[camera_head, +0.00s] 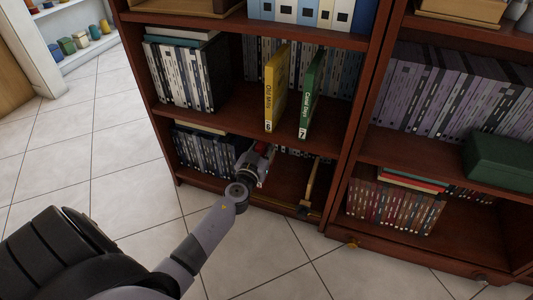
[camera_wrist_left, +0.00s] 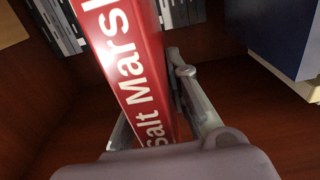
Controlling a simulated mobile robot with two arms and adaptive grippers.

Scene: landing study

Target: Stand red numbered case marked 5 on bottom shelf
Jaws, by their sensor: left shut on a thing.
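My left gripper (camera_head: 258,162) is at the bottom shelf (camera_head: 287,184) of the middle bookcase. It is shut on a red case, seen in the left wrist view (camera_wrist_left: 133,62) with white lettering that reads "Salt Marsh" in part. The fingers (camera_wrist_left: 160,105) lie along both sides of the case. In the head view only a small red part of the case (camera_head: 262,147) shows past the gripper. Its number is not visible. I cannot tell whether the case touches the shelf board. My right gripper is not in view.
Dark books (camera_head: 205,148) fill the left of the bottom shelf. A thin tan upright piece (camera_head: 311,184) stands at its right. A yellow case (camera_head: 274,88) and a green case (camera_head: 311,92) stand on the shelf above. Tiled floor (camera_head: 125,150) is clear in front.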

